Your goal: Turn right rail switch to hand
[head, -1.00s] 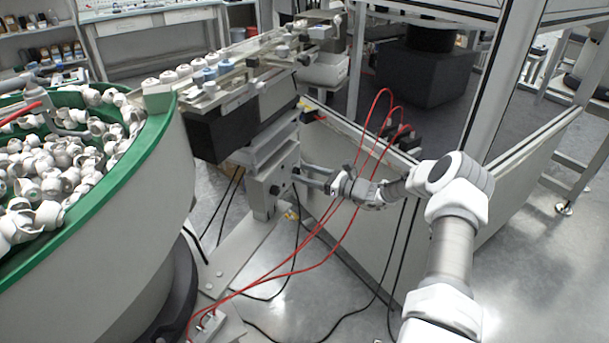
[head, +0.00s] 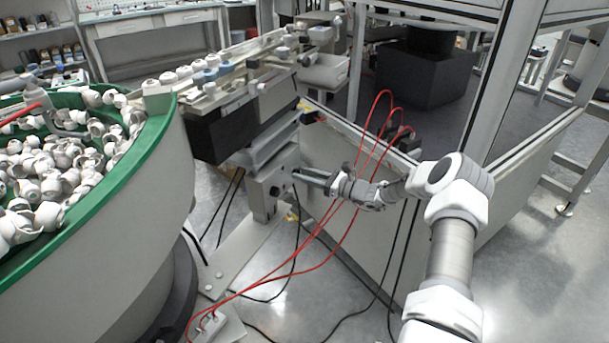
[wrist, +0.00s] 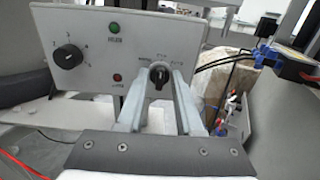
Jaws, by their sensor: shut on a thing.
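The right rail switch (wrist: 158,76) is a small black rotary knob at the right of a light grey control panel (wrist: 95,40) in the wrist view. Its handle looks roughly upright; the labels around it are too small to read. My gripper (wrist: 159,80) is shut on the switch, with one pale finger on each side. In the head view my gripper (head: 298,176) reaches from the right to the panel box (head: 266,196) under the rail, and the switch is too small to make out there.
The panel also has a larger black dial (wrist: 67,57), a green light (wrist: 113,28) and a red light (wrist: 117,78). Red hoses (head: 345,215) loop close to my arm. A green-rimmed bowl (head: 150,140) of white caps stands left. A low wall panel (head: 350,225) stands behind my arm.

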